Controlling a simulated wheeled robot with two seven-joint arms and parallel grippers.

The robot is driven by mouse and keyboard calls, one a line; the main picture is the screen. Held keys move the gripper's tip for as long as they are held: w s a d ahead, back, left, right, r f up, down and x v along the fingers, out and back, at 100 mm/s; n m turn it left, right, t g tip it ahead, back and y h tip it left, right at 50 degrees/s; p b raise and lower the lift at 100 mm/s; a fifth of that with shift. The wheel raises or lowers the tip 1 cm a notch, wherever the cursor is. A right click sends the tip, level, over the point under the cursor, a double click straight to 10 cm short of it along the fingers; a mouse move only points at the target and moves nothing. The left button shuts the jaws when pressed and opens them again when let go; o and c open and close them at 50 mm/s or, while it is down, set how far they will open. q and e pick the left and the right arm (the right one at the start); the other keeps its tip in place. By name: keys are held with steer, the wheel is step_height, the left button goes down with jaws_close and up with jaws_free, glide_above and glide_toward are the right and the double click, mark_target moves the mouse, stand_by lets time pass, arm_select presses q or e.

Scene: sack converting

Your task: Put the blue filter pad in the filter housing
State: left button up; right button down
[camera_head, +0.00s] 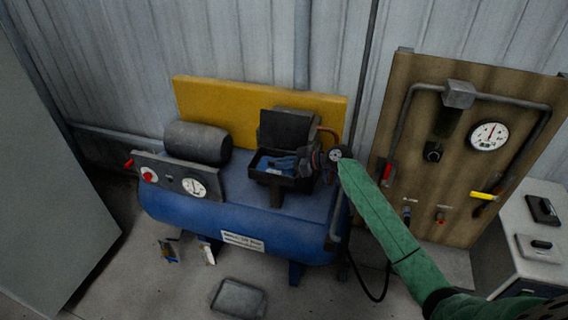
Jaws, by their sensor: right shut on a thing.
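The filter housing (285,181) is a dark open box on top of the blue compressor tank, with its lid (287,130) standing up at the back. The blue filter pad (280,164) shows inside the housing's opening, partly in shadow. My right gripper (304,160) reaches in from the right at the housing's right edge and is shut on the blue pad. Its fingertips are dark and small, and the pad's right end is partly hidden by them. I cannot tell whether the pad lies flat on the housing's floor. My left gripper is not in view.
A grey motor cylinder (197,143) and a gauge panel (178,180) stand left of the housing. A yellow panel (215,108) is behind. A wooden board (455,150) with pipes and a gauge stands right. A dark grey flat piece (238,298) lies on the floor.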

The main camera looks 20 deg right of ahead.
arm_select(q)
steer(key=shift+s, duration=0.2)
arm_select(e)
steer(key=c, duration=1.4)
jaws_free()
steer(key=shift+f, duration=0.1)
steer(key=shift+c, duration=0.2)
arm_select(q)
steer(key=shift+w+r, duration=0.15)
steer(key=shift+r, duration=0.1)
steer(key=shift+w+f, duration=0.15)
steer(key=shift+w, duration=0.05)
